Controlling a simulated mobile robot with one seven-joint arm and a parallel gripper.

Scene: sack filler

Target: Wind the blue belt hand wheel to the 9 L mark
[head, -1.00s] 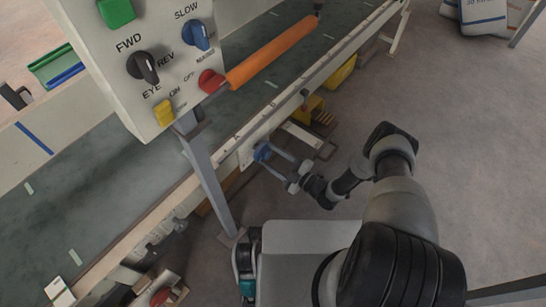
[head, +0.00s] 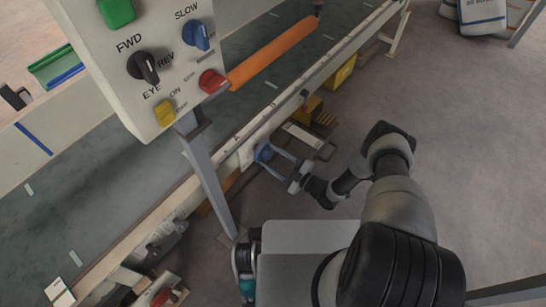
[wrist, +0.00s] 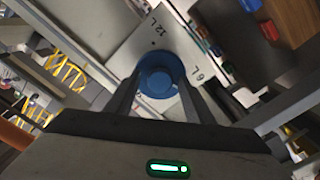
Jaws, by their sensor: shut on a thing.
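The blue belt hand wheel (head: 263,152) is on the near side of the conveyor, low beside the grey post. In the wrist view the round blue wheel (wrist: 158,76) sits between my two fingers, in front of a pale plate (wrist: 138,52). The plate carries a 12 L mark (wrist: 156,28) above the wheel and another litre mark (wrist: 200,76) to its right, whose digit I cannot read surely. My gripper (head: 274,160) reaches the wheel from the lower right and is shut on it. Any pointer on the wheel is hidden or too small to tell.
A control box (head: 150,60) with coloured knobs hangs at upper left on a grey post (head: 208,185), close to my gripper's left. The floor (head: 450,130) to the right is clear.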

